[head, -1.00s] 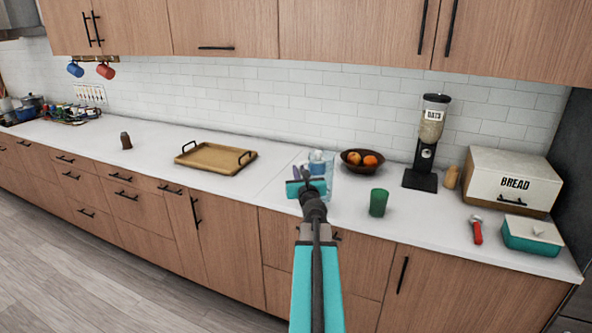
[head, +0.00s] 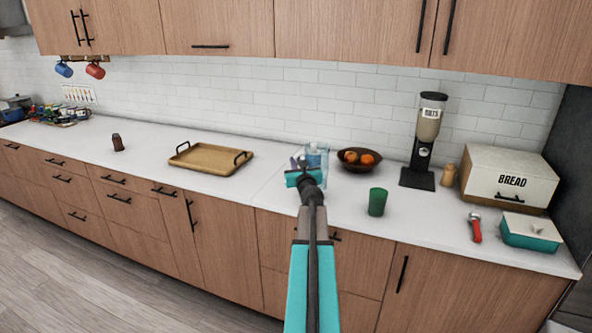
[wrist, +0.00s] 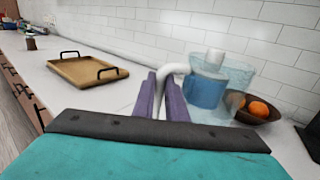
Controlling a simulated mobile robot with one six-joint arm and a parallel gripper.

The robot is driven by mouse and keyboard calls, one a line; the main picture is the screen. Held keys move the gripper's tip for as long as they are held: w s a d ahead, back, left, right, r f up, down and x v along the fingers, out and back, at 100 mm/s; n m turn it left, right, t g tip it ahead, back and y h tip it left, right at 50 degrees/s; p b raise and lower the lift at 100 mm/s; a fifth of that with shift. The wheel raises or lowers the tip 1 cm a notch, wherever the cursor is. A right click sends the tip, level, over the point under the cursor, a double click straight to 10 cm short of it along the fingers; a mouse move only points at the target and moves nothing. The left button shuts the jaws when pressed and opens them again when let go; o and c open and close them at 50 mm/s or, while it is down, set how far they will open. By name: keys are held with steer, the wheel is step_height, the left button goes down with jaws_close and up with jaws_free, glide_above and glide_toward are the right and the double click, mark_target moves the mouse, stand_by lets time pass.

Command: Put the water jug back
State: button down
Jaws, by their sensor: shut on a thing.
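The water jug (wrist: 207,90) is clear with blue water, a pale lid and a white handle. In the head view the jug (head: 317,155) is at the back of the counter, partly hidden behind my gripper (head: 302,168). In the wrist view my gripper (wrist: 164,98) has its two purple fingers shut on the jug's white handle. The jug looks upright. Its base is mostly hidden, so I cannot tell whether it touches the counter.
A wooden tray (head: 190,165) lies to the left, and a fruit bowl (head: 355,165) sits just right of the jug. A green cup (head: 377,202) stands in front of the bowl. An oats dispenser (head: 421,150) and bread box (head: 480,188) are farther right. Counter between jug and tray is clear.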

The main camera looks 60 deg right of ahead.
steer(key=shift+w, duration=0.1)
steer(key=shift+w+d, duration=0.35)
steer(key=shift+d, duration=0.1)
steer(key=shift+d+f+b, duration=0.15)
steer(key=shift+f+b, duration=0.65)
steer(key=shift+f, duration=0.15)
steer(key=shift+s+f+b, duration=0.2)
steer(key=shift+f+b, duration=0.1)
steer(key=shift+w+f+b, duration=0.15)
steer(key=shift+f+b, duration=0.3)
steer(key=shift+f, duration=0.25)
steer(key=c, duration=1.8)
jaws_free()
steer(key=shift+o, duration=0.2)
steer(key=shift+r, duration=0.2)
steer(key=b+v, duration=0.1)
steer(key=v, duration=1.1)
steer(key=shift+b, duration=0.3)
